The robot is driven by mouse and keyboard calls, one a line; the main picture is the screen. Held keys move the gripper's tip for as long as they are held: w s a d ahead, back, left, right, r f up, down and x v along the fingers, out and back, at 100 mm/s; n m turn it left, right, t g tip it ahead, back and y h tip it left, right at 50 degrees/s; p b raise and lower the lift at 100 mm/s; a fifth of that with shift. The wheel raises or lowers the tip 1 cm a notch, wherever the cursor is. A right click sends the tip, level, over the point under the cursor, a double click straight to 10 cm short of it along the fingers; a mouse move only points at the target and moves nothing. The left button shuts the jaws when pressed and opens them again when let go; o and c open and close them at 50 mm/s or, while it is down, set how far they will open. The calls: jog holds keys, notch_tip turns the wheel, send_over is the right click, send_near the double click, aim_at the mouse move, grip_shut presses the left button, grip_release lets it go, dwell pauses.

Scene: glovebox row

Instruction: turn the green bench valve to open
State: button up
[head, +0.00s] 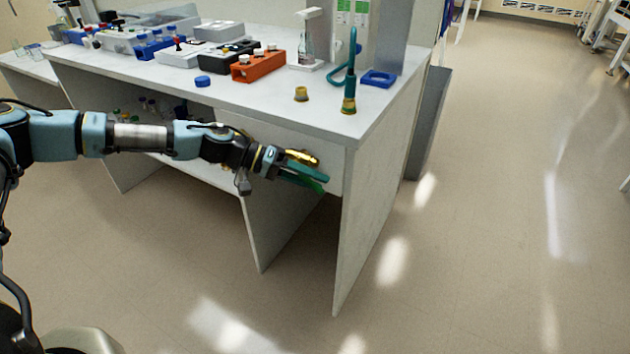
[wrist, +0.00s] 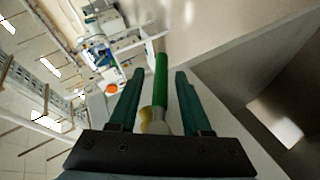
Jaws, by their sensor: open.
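The green bench valve has a straight green lever (wrist: 161,80) and a brass body (wrist: 146,118). In the head view the brass body (head: 303,157) shows at the bench's front panel, and a bit of the green lever (head: 318,187) shows below my fingers. My gripper (head: 318,178) is at the valve with its teal fingers apart. In the wrist view the lever lies between the two open fingers (wrist: 160,74), with a gap visible on each side. My fingers hide part of the valve in the head view.
The white bench top (head: 230,92) is above my gripper. On it stand an orange rack (head: 258,66), a blue cap (head: 203,81), a teal hooked tap (head: 349,92) and a blue square frame (head: 378,78). The floor (head: 480,230) to the right is clear.

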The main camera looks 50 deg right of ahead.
jog(key=b+v, duration=0.1)
jog(key=v, duration=0.9)
jog(key=shift+b, duration=0.4)
jog(key=shift+a, duration=0.1)
